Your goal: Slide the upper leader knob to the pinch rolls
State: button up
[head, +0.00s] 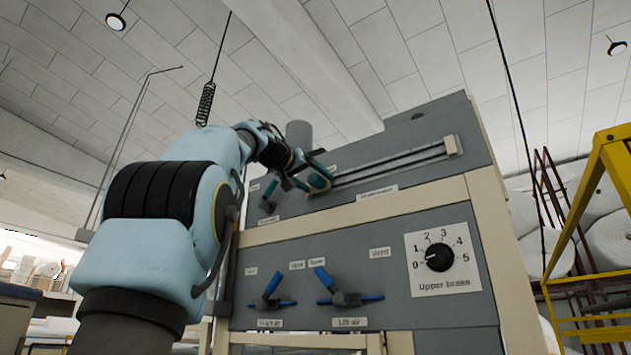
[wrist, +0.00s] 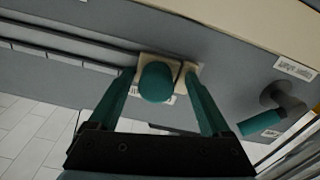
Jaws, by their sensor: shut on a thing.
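The upper leader knob, a round dark-green knob, shows in the head view (head: 319,181) at the left end of a long slotted rail (head: 390,163) on the upper grey panel. In the wrist view the knob (wrist: 157,84) stands in front of a cream plate, between my two green fingers. My gripper (wrist: 160,76) is shut on the knob, with a finger on each side. In the head view my gripper (head: 312,173) partly covers the knob. The rail runs away to the right in the head view, to a cream end block (head: 452,145). I cannot make out the pinch rolls.
A green-handled valve (wrist: 268,118) is beside the knob in the wrist view. Below are two blue-handled levers (head: 270,291) (head: 343,297) and the upper brake dial (head: 439,257). A yellow steel frame (head: 590,200) and white rolls (head: 612,236) stand at the right.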

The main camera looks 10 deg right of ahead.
dwell(0.4)
jog(key=shift+s+a+f, duration=0.1)
jog(key=shift+s+a, duration=0.05)
jog(key=shift+a, duration=0.05)
jog(key=b+v, duration=0.4)
jog(key=v, duration=0.6)
jog(key=shift+s, duration=0.2)
jog(key=shift+a, duration=0.1)
